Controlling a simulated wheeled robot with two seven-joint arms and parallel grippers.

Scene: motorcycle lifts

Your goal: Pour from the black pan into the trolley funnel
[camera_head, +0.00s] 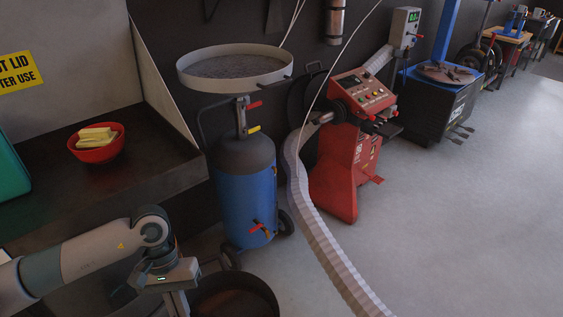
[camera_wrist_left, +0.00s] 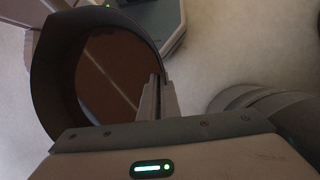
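The black pan (camera_head: 272,292) is at the bottom of the head view, cut off by the picture edge. The left wrist view shows its dark wall (camera_wrist_left: 48,75) and brown liquid inside. My left gripper (camera_wrist_left: 158,98) has its fingers closed together at the pan's near rim, with the rim between them. In the head view the gripper (camera_head: 178,302) is at the pan's left side, its tips out of frame. The trolley funnel (camera_head: 190,80) is a wide, pale round bowl on top of a blue tank, higher than and behind the pan. My right gripper is not in view.
The blue tank trolley (camera_head: 247,195) has red and yellow valve handles and wheels. A dark bench (camera_head: 150,165) with a red bowl (camera_head: 97,148) stands at left. A ribbed hose (camera_head: 315,225) and red machine (camera_head: 340,185) are right of the trolley. Floor at right is clear.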

